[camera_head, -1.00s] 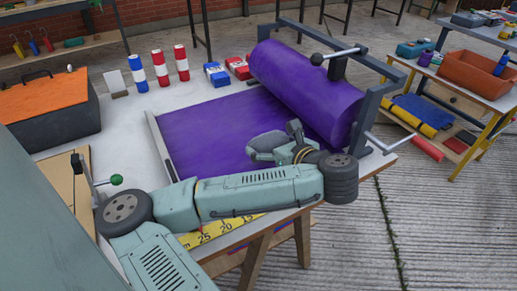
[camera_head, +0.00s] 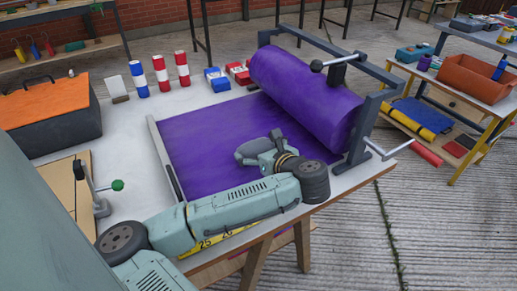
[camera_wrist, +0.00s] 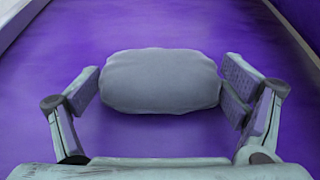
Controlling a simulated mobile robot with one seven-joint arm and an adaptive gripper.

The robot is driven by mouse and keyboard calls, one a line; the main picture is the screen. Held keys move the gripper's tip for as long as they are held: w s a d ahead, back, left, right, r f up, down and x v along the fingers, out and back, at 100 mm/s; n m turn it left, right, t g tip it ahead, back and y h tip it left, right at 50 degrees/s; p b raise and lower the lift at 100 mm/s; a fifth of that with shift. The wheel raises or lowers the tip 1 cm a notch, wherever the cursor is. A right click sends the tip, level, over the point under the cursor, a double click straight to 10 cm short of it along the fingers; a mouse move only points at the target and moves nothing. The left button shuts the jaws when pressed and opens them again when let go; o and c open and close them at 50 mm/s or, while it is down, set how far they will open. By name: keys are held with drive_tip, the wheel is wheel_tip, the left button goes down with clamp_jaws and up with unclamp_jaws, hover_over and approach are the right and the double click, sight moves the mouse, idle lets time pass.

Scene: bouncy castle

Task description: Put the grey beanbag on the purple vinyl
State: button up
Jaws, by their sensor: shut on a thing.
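The grey beanbag (camera_wrist: 160,80) is a plump pillow shape in the wrist view. It lies between the two fingers of my gripper (camera_wrist: 162,92), which are shut on its left and right ends. The purple vinyl (camera_wrist: 160,28) fills the background behind and around the beanbag. In the head view the vinyl (camera_head: 205,135) is a flat sheet on the table, running up to a roll at the right. My gripper (camera_head: 256,150) is over this sheet; the beanbag is hard to tell from the grey fingers there. I cannot tell whether the beanbag touches the vinyl.
The thick purple roll (camera_head: 305,92) sits in a grey metal frame (camera_head: 368,118) with a crank at the right. A pale rail (camera_head: 165,160) edges the sheet's left side. Striped cylinders (camera_head: 161,72) stand behind. An orange-topped box (camera_head: 45,110) is at the left.

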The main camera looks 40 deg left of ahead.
drive_tip(key=shift+f, duration=0.15)
drive_tip(key=o, duration=1.5)
